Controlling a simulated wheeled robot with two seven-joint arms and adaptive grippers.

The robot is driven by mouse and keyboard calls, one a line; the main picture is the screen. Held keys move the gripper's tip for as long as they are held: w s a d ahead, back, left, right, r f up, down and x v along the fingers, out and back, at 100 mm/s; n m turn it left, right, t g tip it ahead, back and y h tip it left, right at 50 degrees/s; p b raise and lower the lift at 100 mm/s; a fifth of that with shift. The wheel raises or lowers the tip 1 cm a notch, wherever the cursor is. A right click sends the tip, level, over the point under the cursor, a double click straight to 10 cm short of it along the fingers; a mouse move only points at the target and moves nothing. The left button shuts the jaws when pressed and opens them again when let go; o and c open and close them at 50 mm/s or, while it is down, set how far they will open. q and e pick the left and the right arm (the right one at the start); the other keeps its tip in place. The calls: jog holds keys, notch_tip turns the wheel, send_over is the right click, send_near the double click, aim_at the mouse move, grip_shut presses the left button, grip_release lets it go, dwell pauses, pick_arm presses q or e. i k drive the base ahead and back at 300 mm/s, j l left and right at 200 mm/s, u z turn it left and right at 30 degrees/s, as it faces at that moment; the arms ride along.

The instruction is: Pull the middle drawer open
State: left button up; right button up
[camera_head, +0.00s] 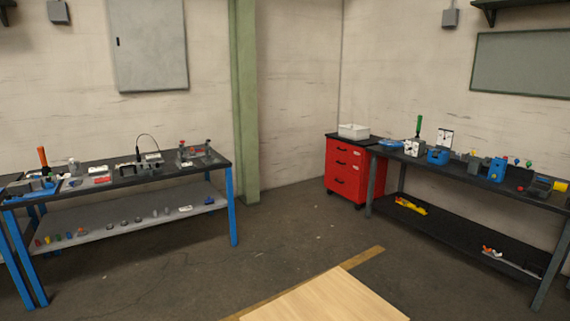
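The middle drawer (341,164) is the one between the top and bottom drawers. The cabinet is far from me, across the floor. Neither of my grippers is in view, so their state does not show.
A light wooden top (325,299) is close at the bottom. A blue-legged bench (232,200) with tools stands left, and a dark bench (372,190) with parts stands right of the cabinet. A white bin (354,131) sits on the cabinet. The floor (290,225) between is clear.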

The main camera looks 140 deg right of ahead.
aim_at(348, 165)
jog(key=z, duration=4.95)
jog(key=i+j+u, duration=1.15)
jog(key=i+j, duration=0.15)
jog(key=i, duration=0.5)
jog(key=i+j, duration=0.1)
jog(key=i, duration=0.5)
jog(key=i+j, duration=0.15)
jog(key=i, duration=0.5)
jog(key=i+l+z, duration=0.45)
jog(key=i+z, duration=0.45)
jog(key=i, duration=0.15)
jog(key=i+j+z, duration=0.1)
jog(key=i+z, duration=0.4)
jog(key=i+j+z, duration=0.3)
jog(key=i+z, duration=0.15)
jog(key=i, duration=0.15)
jog(key=i+l+z, duration=0.1)
jog(key=i, duration=0.85)
jog(key=i+l+z, duration=0.1)
jog(key=i, duration=0.85)
jog(key=i+j+u, duration=0.15)
jog(key=i+u, duration=0.15)
jog(key=i, duration=0.45)
jog(key=i+l+u, duration=0.1)
jog(key=i+u, duration=0.2)
jog(key=i, duration=0.45)
